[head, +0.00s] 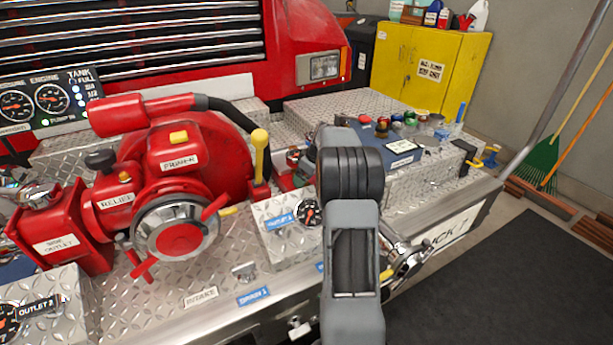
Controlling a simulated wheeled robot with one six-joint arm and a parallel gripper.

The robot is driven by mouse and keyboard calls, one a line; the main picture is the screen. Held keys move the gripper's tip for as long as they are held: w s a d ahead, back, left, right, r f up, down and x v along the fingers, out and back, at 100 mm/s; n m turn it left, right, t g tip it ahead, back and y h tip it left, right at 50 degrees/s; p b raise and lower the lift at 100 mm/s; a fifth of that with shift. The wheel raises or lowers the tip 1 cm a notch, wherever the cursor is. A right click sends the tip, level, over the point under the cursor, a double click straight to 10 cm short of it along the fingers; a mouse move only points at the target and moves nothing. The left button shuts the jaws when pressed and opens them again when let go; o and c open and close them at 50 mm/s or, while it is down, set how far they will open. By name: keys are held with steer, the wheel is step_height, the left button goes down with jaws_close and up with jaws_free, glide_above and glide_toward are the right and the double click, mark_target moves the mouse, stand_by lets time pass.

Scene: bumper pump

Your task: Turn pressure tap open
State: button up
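Coloured knobs (382,123) in red, green and other colours stand on the raised panel right of centre. A yellow-topped lever (260,150) stands upright left of my arm. A small blue and yellow fitting (490,157) sits at the far right end of the bumper. A metal outlet fitting with a yellow part (387,273) is at the front edge, partly behind my arm. My arm rises through the centre and hides what lies behind it. My gripper cannot be made out.
The red pump (180,145) with its three-armed wheel fills the left of the diamond-plate bumper (237,268). A round gauge (309,212) sits beside my arm. The truck's red front stands behind. A yellow cabinet (424,70) is at the back right. A dark mat (500,285) covers clear floor.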

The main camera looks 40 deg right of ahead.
steer(key=shift+o, duration=0.8)
steer(key=v, duration=1.4)
steer(key=shift+p, duration=0.4)
steer(key=shift+c, duration=0.2)
